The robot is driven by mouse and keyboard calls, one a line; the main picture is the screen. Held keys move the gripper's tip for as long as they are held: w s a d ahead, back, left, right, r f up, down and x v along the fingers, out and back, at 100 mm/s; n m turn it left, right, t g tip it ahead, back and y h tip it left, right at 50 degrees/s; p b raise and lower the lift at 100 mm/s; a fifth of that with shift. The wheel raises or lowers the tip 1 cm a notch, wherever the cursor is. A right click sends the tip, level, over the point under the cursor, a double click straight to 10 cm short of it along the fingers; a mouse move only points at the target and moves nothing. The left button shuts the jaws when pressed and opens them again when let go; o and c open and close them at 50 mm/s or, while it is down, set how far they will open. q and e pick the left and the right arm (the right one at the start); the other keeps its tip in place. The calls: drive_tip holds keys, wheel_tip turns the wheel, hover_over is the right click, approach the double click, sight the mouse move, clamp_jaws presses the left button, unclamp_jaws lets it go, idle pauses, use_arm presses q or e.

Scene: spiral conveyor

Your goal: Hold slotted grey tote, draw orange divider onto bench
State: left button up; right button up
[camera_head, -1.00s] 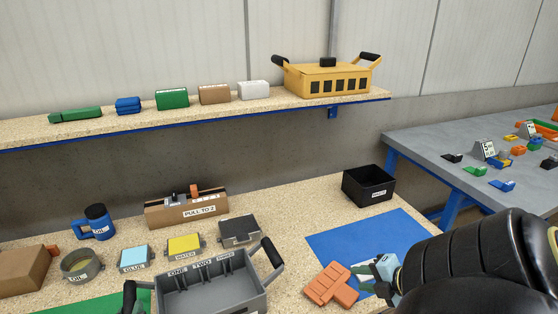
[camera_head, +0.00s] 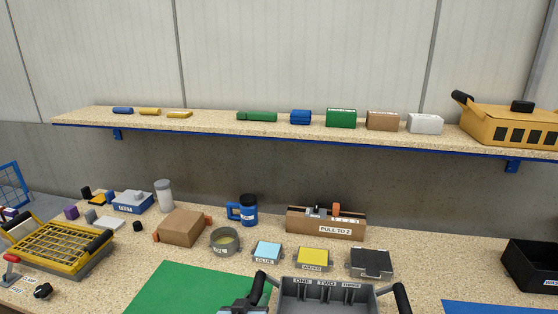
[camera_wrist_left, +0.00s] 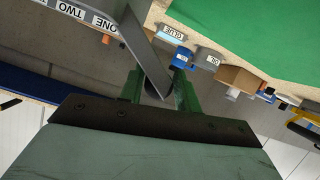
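The slotted grey tote (camera_head: 330,295) stands at the bottom centre of the head view, cut off by the lower edge. Its rim carries the labels ONE, TWO and THREE, and black handles rise at both ends. My left gripper (camera_head: 236,306) is at the tote's left handle, partly cut off. In the left wrist view, the green fingers of my left gripper (camera_wrist_left: 159,92) stand on both sides of a grey part of the tote (camera_wrist_left: 147,55) and appear closed on it. The orange divider and my right gripper are outside both current views.
A green mat (camera_head: 190,290) lies left of the tote. A blue mat (camera_head: 495,307) and a black bin (camera_head: 530,268) are at the right. A shelf (camera_head: 215,120) hangs above.

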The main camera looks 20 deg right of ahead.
use_arm(q)
drive_tip(key=o, duration=0.3)
drive_tip(key=shift+w, duration=0.1)
drive_tip(key=shift+o, duration=0.2)
drive_tip(key=shift+r, duration=0.15)
drive_tip(key=shift+r, duration=0.1)
drive_tip(key=v, duration=1.2)
drive_tip(key=shift+f, duration=0.2)
